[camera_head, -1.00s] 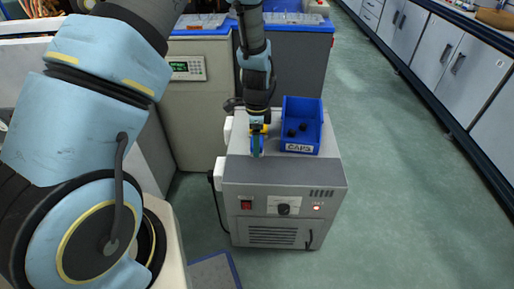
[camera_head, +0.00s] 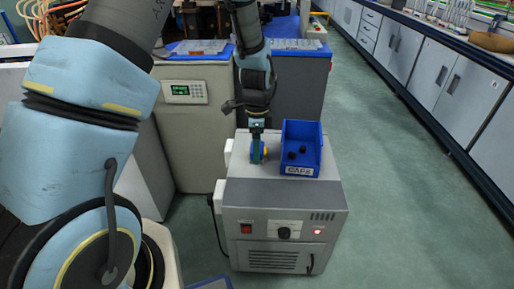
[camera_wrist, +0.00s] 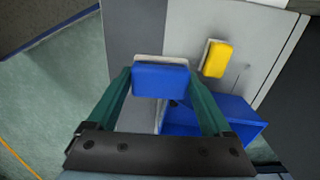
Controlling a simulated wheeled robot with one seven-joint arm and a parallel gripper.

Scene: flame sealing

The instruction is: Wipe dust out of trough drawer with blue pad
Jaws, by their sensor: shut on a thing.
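My gripper (camera_wrist: 163,88) is shut on the blue pad (camera_wrist: 160,82), which has a pale backing and sits between the two green fingers in the wrist view. In the head view my gripper (camera_head: 257,146) and the blue pad (camera_head: 256,153) are over the top of the grey cabinet, left of the blue caps bin. A yellow pad (camera_wrist: 216,59) with a pale backing lies on the cabinet top, apart from the fingers; a bit of it (camera_head: 265,153) shows beside the blue pad in the head view. I cannot make out the trough drawer or any dust.
The grey cabinet (camera_head: 282,195) carries the blue bin (camera_head: 299,170) labelled CAPS, with black caps inside. The bin (camera_wrist: 235,108) is also close to my right finger in the wrist view. Larger machines stand behind. Open floor (camera_head: 405,225) lies to the right, before a row of cupboards.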

